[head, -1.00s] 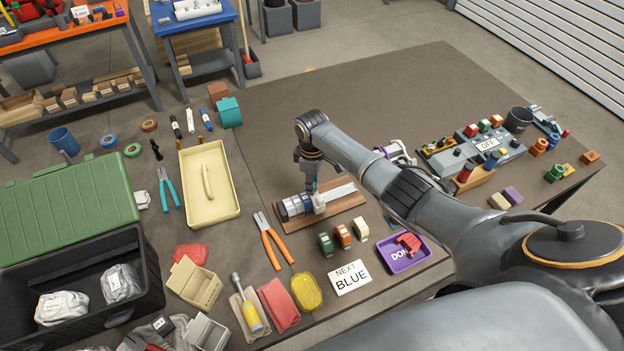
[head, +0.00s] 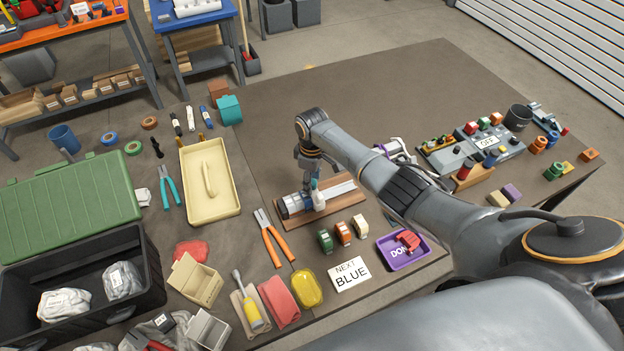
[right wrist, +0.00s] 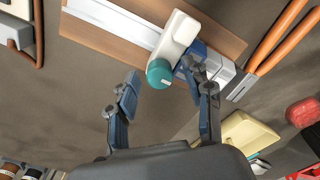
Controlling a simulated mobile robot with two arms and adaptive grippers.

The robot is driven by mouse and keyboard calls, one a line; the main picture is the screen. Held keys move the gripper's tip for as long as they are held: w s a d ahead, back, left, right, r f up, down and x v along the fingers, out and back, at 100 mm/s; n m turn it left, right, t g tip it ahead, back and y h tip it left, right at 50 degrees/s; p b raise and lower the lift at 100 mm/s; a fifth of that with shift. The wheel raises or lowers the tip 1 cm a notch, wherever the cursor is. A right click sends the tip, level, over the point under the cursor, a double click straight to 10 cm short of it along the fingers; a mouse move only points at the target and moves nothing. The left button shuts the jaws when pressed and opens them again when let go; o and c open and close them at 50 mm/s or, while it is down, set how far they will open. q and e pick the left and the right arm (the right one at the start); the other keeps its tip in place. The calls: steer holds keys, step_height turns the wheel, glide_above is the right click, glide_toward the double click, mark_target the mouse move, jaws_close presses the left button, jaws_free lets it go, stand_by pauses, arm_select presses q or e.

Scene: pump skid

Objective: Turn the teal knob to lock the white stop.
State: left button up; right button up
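The teal knob (right wrist: 160,72) sits on the side of the white stop (right wrist: 181,36), which rides on a rail over a wooden board. In the head view the white stop (head: 319,200) stands beside a blue-and-silver cylinder (head: 294,206), and a little teal of the knob (head: 316,184) shows below my fingers. My right gripper (right wrist: 160,84) is open, its fingers spread on either side of the knob's near end. The right finger is close to the knob; contact is unclear. The left finger stands apart from it. My left gripper is not in view.
Orange-handled pliers (head: 272,238) lie left of the wooden board (head: 345,210). Several small coloured blocks (head: 343,233), a NEXT BLUE card (head: 350,274) and a purple tray (head: 420,257) stand in front. A grey panel (head: 482,148) is at right. The table behind the board is clear.

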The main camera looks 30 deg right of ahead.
steer(key=shift+r, duration=0.1)
step_height(320, 180, up, 12)
stand_by(0.6)
steer(key=shift+f, duration=0.2)
